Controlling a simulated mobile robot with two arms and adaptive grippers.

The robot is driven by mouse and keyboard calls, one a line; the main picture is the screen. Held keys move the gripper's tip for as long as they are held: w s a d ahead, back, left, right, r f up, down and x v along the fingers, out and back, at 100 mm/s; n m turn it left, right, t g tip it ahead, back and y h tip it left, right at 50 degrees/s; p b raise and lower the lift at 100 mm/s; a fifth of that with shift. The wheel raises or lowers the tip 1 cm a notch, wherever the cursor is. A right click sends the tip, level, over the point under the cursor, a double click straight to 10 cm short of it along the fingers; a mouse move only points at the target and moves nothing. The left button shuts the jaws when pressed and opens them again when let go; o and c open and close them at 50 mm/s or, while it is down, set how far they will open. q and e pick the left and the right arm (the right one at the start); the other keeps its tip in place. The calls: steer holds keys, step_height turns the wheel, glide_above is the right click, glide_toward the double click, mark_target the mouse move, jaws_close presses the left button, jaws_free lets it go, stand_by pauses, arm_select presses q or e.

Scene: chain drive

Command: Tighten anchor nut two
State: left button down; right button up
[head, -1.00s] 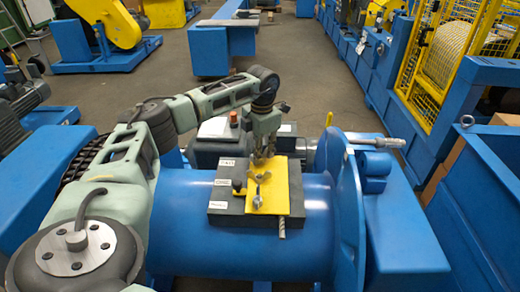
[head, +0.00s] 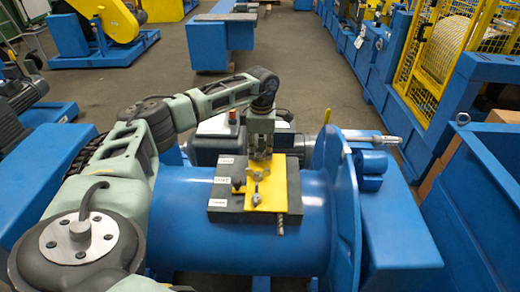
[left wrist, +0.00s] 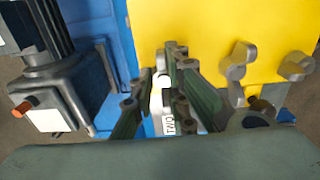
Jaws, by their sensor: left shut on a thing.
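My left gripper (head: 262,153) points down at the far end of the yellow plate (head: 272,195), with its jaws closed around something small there. That is most likely anchor nut two; a label that seems to read TWO (left wrist: 170,127) lies close by in the left wrist view. My fingers (left wrist: 165,78) hide most of the held part. A grey wing nut (head: 257,175) stands on the plate nearer the camera and another (head: 256,198) is in front of it. Both are clear of my gripper and also show in the left wrist view. My right gripper is not in view.
The plate lies on a dark block (head: 228,214) on a blue cylinder (head: 180,220). A large blue flange (head: 340,200) stands to the right. A grey box with an orange button (left wrist: 22,107) is beyond. A metal rod end (head: 279,225) sticks out at the front.

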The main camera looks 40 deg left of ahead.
mark_target(262, 151)
arm_select(q)
steer(key=shift+d+f, duration=0.15)
steer(key=shift+d, duration=0.25)
steer(key=c, duration=2.1)
jaws_free()
steer(key=shift+o, duration=1.2)
steer(key=shift+s+d, duration=0.1)
steer(key=shift+a, duration=0.2)
steer(key=shift+r, duration=0.3)
step_height(262, 151, up, 12)
steer(key=shift+d+f, duration=0.15)
